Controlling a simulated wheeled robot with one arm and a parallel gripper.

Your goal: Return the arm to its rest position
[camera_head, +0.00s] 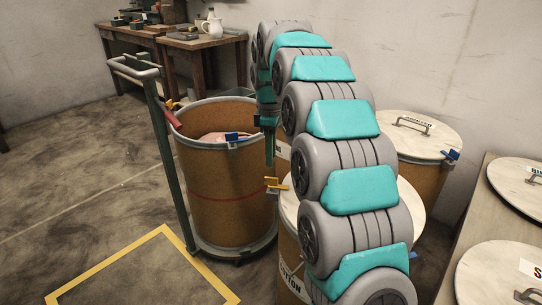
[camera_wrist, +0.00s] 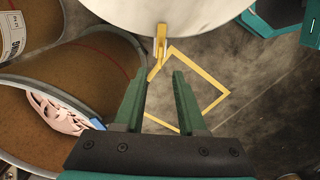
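My arm, grey with teal covers, fills the middle of the head view, reaching forward and up. At its far end my gripper (camera_head: 270,150) hangs downward between the open drum and the lidded drum, partly hidden by the arm. In the wrist view its two green fingers (camera_wrist: 159,82) are spread apart, with only floor showing between them. A yellow latch (camera_wrist: 160,45) on the edge of a white lid (camera_wrist: 180,12) shows just beyond the fingertips. I cannot tell how far it is from them.
An open brown drum (camera_head: 225,195) with pinkish contents stands on a green-handled dolly (camera_head: 165,150). A lidded drum (camera_head: 420,175) stands behind right. A table (camera_head: 470,210) with round lids is at right.

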